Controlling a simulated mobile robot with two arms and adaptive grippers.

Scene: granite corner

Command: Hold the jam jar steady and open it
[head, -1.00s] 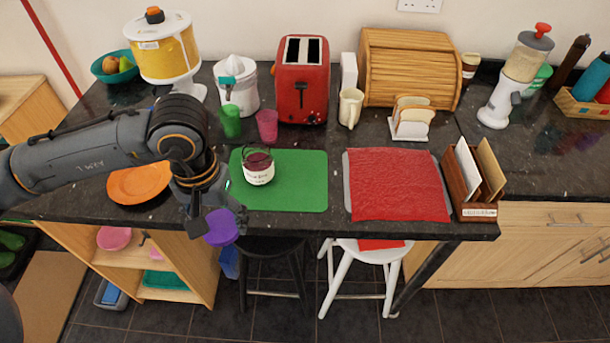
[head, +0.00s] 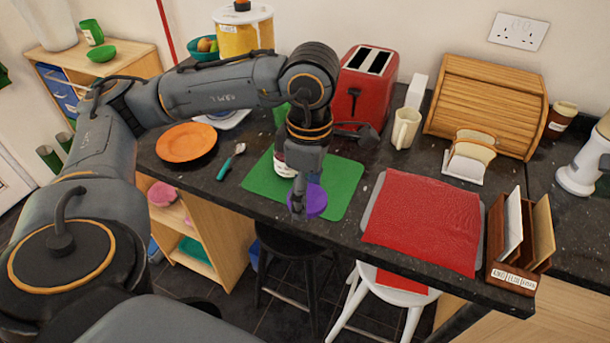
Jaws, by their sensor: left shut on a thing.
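The jam jar (head: 283,162) stands on the green mat (head: 343,185), with dark jam and a white label. My left arm and gripper hide most of it now. A purple round lid (head: 316,202) is apart from the jar. My left gripper (head: 303,206) points down and is shut on this lid, at the front edge of the mat and counter, in front of the jar. The lid's far side is partly hidden behind the fingers. My right gripper does not show.
A red cloth (head: 424,220) and a letter rack (head: 514,240) lie to the right. The red toaster (head: 364,95) and a cream mug (head: 405,128) stand behind. Stools (head: 385,297) stand below the front edge.

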